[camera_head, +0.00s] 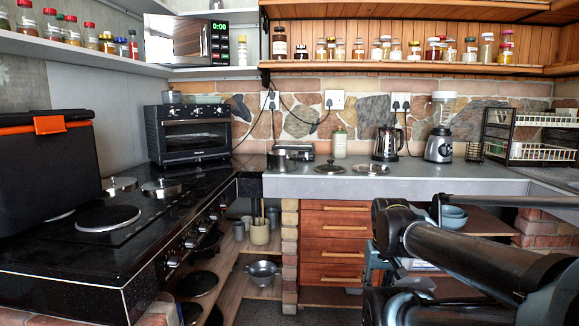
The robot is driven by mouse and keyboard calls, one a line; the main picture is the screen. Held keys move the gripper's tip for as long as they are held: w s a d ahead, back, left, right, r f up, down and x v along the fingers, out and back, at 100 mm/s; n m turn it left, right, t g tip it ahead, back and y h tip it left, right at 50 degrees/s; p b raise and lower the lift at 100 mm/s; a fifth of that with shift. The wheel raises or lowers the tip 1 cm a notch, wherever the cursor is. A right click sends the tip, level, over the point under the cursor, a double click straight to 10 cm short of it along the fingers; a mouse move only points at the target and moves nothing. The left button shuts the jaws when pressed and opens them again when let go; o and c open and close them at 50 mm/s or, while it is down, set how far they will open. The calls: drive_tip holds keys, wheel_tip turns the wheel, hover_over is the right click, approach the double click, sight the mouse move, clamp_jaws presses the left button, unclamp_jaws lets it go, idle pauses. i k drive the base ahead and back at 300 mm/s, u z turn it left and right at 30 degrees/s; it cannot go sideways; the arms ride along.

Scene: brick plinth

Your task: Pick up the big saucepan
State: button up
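A dark saucepan (282,160) stands on the grey counter, just right of the inner corner, in front of a toaster-like appliance (300,150). A smaller grey pot (171,96) sits on top of the toaster oven. Dark pans (195,283) lie on the shelf below the stove, partly hidden by it. I cannot tell for sure which one is the big saucepan; the one on the counter looks larger than the pot on the oven. My arm fills the lower right. I can make out no gripper fingers, and nothing visible is held.
The stove (70,255) runs along the left with a black-and-orange case (45,150) and lids (161,188) on it. More lids (370,169), a kettle (388,143) and a blender (439,145) stand on the counter. A colander (262,272) sits low beside the drawers (335,245).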

sight(277, 160)
drive_tip(key=i, duration=0.85)
drive_tip(key=u, duration=0.05)
